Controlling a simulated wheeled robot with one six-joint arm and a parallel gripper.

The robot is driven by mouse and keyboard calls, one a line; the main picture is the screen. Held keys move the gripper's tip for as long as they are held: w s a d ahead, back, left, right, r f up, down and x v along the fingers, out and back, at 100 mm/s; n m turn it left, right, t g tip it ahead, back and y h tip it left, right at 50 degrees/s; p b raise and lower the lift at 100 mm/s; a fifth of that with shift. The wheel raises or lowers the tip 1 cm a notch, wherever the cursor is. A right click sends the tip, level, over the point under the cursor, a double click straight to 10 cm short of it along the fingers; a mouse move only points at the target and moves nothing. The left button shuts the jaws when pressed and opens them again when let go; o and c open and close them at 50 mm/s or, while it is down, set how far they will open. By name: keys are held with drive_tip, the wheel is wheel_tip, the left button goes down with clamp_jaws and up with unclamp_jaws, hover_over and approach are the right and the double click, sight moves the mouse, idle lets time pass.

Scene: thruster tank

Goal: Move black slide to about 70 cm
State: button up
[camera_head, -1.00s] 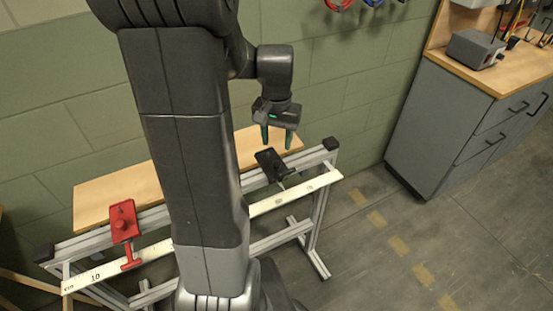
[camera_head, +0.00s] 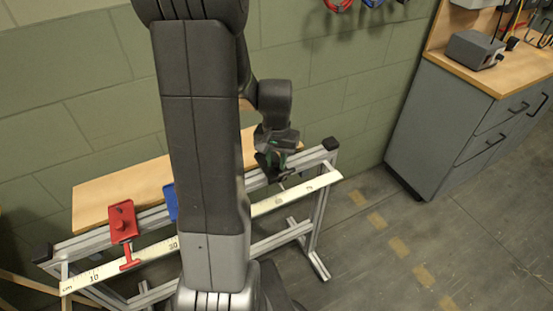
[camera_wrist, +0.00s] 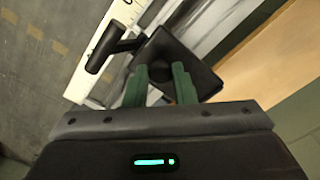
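The black slide (camera_head: 270,171) sits on the rail toward the right end of the frame, with its pointer arm reaching over the white scale (camera_head: 282,200). My gripper (camera_head: 273,157) is lowered right over it. In the wrist view the black slide (camera_wrist: 196,62) lies beneath the green fingers (camera_wrist: 160,82), which are spread, one on each side of its dark round knob (camera_wrist: 160,73). Contact with the knob cannot be made out. The scale figures beside the black slide are too small to read, and my arm covers the scale's middle.
A red slide (camera_head: 122,222) sits at the rail's left, and a blue slide (camera_head: 171,202) shows partly beside my arm. The wooden board (camera_head: 100,197) runs behind the rail along the wall. A grey cabinet (camera_head: 440,130) stands at the right, with free floor before it.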

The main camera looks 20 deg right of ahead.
clamp_jaws()
drive_tip(key=d, duration=0.7)
drive_tip(key=shift+w, duration=0.3)
drive_tip(key=o, duration=0.8)
unclamp_jaws()
drive_tip(key=shift+r, duration=0.1)
wheel_tip(320, 180, up, 14)
drive_tip(key=p, duration=0.1)
drive_tip(key=shift+f, duration=0.2)
